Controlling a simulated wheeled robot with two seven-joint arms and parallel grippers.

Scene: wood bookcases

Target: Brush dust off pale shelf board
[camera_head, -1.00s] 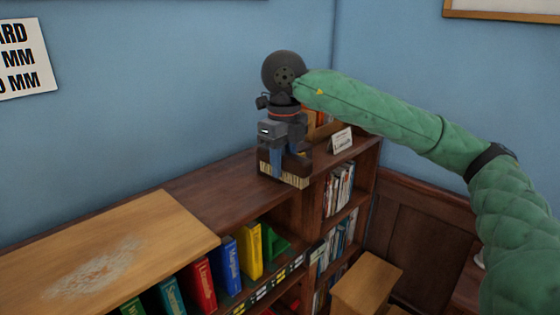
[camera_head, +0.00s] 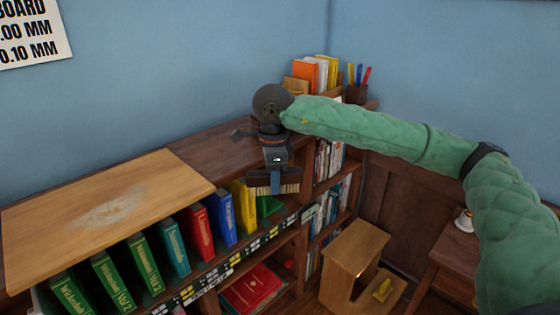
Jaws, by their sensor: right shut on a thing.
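The pale shelf board (camera_head: 60,225) lies on top of the bookcase at the left and overhangs the row of books. A whitish patch of dust (camera_head: 112,206) is on its middle. My right gripper (camera_head: 276,182), with blue fingers, points down and is shut on a brush (camera_head: 291,187) with a dark back and pale bristles. The brush is to the right of the board, apart from it, in front of the dark bookcase top. The fingers partly hide the brush. My left gripper is out of view.
The dark bookcase top (camera_head: 215,150) has free room beside the board. Coloured books (camera_head: 198,232) stand below it. Orange and yellow books (camera_head: 306,75) and a pen cup (camera_head: 356,94) stand at the back corner. A wooden step stool (camera_head: 352,252) is on the right.

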